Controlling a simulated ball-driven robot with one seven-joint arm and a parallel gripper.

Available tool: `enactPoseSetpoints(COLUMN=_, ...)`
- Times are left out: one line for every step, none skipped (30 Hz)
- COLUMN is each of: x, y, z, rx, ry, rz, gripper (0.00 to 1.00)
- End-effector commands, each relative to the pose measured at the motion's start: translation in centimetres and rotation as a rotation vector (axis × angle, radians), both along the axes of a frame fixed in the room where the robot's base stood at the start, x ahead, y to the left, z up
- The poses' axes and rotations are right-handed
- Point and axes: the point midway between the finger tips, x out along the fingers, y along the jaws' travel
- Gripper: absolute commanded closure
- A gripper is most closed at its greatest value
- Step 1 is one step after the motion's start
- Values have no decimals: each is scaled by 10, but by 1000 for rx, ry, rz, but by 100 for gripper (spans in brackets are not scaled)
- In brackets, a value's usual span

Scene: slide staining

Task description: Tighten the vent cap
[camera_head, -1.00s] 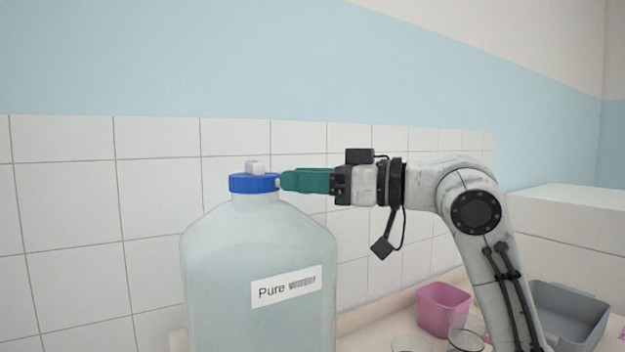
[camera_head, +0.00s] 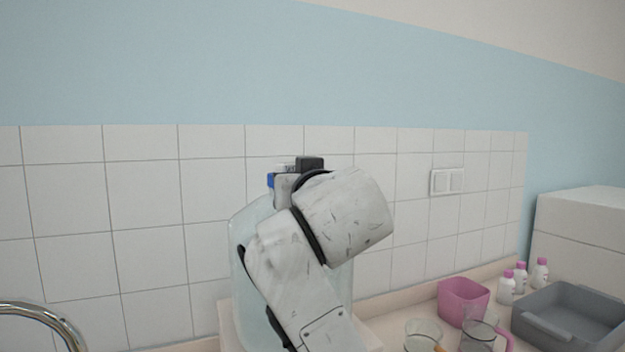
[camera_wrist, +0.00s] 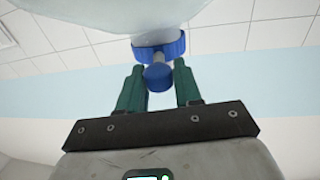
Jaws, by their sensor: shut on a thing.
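A large translucent bottle (camera_head: 250,245) stands upright in the head view, partly hidden behind my arm. A sliver of its blue main cap (camera_head: 270,181) shows at the top. In the wrist view, the blue ridged cap (camera_wrist: 172,47) sits on the bottle, with a pale stem and a small round blue vent cap (camera_wrist: 158,78) toward me. My gripper (camera_wrist: 160,70) has its green fingers on either side of the vent cap and is shut on it. My arm hides the fingers in the head view.
A pink container (camera_head: 462,300), a grey tray (camera_head: 570,322), white bottles with pink caps (camera_head: 521,278) and glassware (camera_head: 422,335) stand on the counter at right. A metal tap (camera_head: 45,312) is at lower left. A tiled wall (camera_head: 140,220) rises behind.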

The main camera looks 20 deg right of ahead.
Motion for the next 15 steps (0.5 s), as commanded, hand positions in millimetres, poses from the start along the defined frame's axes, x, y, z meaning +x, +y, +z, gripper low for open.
enactPoseSetpoints(x=2, y=8, z=-2, rx=-1, ry=6, rz=-36, gripper=100)
enactPoseSetpoints(x=3, y=11, z=-2, rx=-1, ry=5, rz=-64, gripper=100)
enactPoseSetpoints(x=3, y=14, z=-2, rx=-1, ry=6, rz=-104, gripper=100)
enactPoseSetpoints(x=4, y=16, z=-2, rx=-2, ry=7, rz=-133, gripper=100)
enactPoseSetpoints(x=5, y=19, z=-2, rx=-1, ry=6, rz=-160, gripper=100)
enactPoseSetpoints(x=6, y=21, z=-2, rx=-2, ry=5, rz=-198, gripper=100)
enactPoseSetpoints(x=7, y=23, z=-2, rx=-2, ry=6, rz=-227, gripper=100)
enactPoseSetpoints(x=7, y=25, z=-2, rx=-2, ry=6, rz=-254, gripper=100)
enactPoseSetpoints(x=8, y=27, z=-2, rx=-3, ry=7, rz=-292, gripper=100)
enactPoseSetpoints(x=9, y=29, z=-2, rx=-2, ry=6, rz=-317, gripper=100)
enactPoseSetpoints(x=10, y=30, z=-2, rx=-4, ry=5, rz=-343, gripper=100)
enactPoseSetpoints(x=11, y=33, z=-2, rx=-3, ry=5, rz=-376, gripper=100)
enactPoseSetpoints(x=12, y=33, z=-2, rx=-3, ry=6, rz=-401, gripper=100)
enactPoseSetpoints(x=12, y=35, z=-2, rx=-3, ry=6, rz=-424, gripper=100)
enactPoseSetpoints(x=13, y=36, z=-1, rx=-3, ry=5, rz=-453, gripper=100)
